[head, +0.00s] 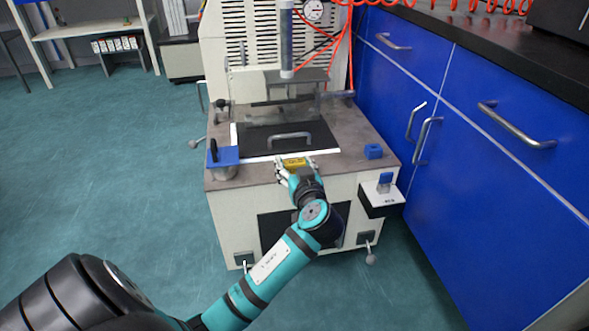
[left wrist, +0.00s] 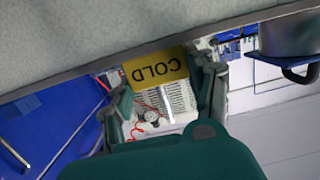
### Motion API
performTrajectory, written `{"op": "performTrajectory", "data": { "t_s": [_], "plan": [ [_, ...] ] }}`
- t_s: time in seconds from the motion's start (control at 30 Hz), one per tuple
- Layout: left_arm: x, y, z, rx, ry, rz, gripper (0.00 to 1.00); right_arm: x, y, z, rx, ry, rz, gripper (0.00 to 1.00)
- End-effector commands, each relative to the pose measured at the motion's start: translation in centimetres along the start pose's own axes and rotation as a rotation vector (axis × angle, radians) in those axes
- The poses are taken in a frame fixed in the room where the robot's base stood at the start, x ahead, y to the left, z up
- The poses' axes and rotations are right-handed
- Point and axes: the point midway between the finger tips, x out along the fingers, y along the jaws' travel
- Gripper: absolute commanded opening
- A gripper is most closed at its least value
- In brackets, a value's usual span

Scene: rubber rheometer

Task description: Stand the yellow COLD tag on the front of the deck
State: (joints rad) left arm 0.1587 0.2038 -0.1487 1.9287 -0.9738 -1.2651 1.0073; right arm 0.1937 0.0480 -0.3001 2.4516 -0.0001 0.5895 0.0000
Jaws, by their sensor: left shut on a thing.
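The yellow COLD tag (head: 295,162) is at the front edge of the grey deck (head: 345,142) of the machine, in front of the black plate with a handle. My left gripper (head: 297,170) is shut on the tag, coming from the front. In the left wrist view the tag (left wrist: 157,70) sits between the fingers (left wrist: 166,86), its lettering upside down and facing the camera. Its edge meets the grey band of the deck (left wrist: 120,45) in that picture; whether it touches the deck I cannot tell. My right gripper is not in view.
A metal cylinder on a blue base (head: 222,157) stands at the deck's left front. A small blue block (head: 373,151) sits at the right. A side shelf (head: 380,198) holds another blue piece. Blue cabinets (head: 480,150) close off the right; the floor at left is clear.

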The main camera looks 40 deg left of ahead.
Motion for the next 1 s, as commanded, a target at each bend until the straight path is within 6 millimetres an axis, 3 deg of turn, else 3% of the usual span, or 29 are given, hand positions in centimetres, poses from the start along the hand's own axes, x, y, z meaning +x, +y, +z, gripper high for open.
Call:
{"op": "performTrajectory", "data": {
  "t_s": [0.27,0.3,0.47,0.8,0.93,1.0],
  "plan": [
    [0.0,0.0,0.2,0.0,-0.001,0.0,0.34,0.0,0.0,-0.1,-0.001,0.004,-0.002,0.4],
    [0.0,0.0,0.2,0.0,0.0,0.0,0.58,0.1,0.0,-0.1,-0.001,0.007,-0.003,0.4],
    [0.0,0.0,0.1,0.0,0.0,0.0,0.79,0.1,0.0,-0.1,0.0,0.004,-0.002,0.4],
    [0.0,0.0,-0.3,0.0,0.001,0.0,0.8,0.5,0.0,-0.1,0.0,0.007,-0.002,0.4],
    [-1.7,0.1,-0.3,-0.001,-0.003,0.003,0.8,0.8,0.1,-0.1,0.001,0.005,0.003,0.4],
    [-3.1,0.1,-0.4,-0.001,-0.004,0.003,0.8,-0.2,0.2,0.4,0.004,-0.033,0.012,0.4]
  ]
}}
